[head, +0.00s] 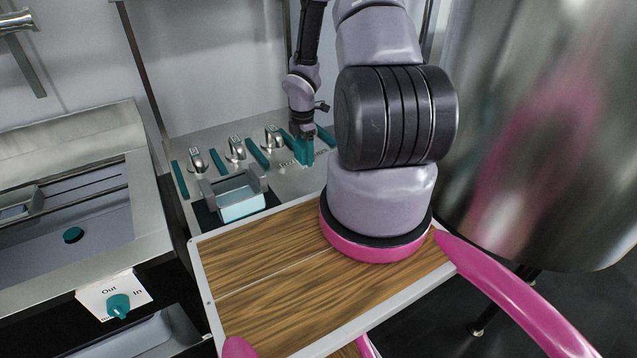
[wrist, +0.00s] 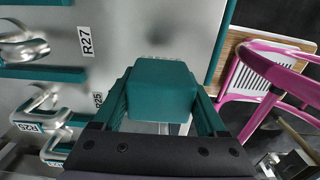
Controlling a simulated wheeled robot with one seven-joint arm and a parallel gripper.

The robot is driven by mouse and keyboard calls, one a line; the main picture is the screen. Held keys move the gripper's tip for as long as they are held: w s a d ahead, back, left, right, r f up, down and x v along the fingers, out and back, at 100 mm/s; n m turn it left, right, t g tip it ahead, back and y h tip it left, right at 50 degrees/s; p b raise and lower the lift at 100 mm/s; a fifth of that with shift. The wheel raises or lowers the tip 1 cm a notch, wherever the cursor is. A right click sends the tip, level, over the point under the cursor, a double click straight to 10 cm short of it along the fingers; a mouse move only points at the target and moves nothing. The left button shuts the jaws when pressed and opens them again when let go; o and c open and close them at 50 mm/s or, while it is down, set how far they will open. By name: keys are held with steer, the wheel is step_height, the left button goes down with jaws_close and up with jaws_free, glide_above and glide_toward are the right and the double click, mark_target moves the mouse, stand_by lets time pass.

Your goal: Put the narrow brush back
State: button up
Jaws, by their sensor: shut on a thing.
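My gripper (wrist: 162,88) is shut on a teal block, which I take to be the narrow brush (wrist: 163,92), with a pale fringe at its far edge in the wrist view. In the head view my gripper (head: 303,148) points down over the right part of a grey metal panel (head: 218,140), with teal at its tips. The brush is hard to separate from the teal fingers there. I cannot tell whether the brush touches the panel. In the wrist view, the panel (wrist: 125,28) lies beyond the brush, and my fingers partly hide a label ending in 25.
Metal fittings (head: 235,149) and teal strips (head: 257,153) line the panel left of my gripper. A pale teal box (head: 240,203) stands in front of them. A metal basin (head: 75,215) is at left, and a large metal vat (head: 560,130) stands close at right.

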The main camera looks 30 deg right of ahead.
steer(key=f, duration=0.5)
steer(key=shift+d+f, duration=0.15)
steer(key=shift+d, duration=0.05)
steer(key=shift+f, duration=2.15)
steer(key=shift+a, duration=0.1)
steer(key=o, duration=1.5)
steer(key=shift+f, duration=0.15)
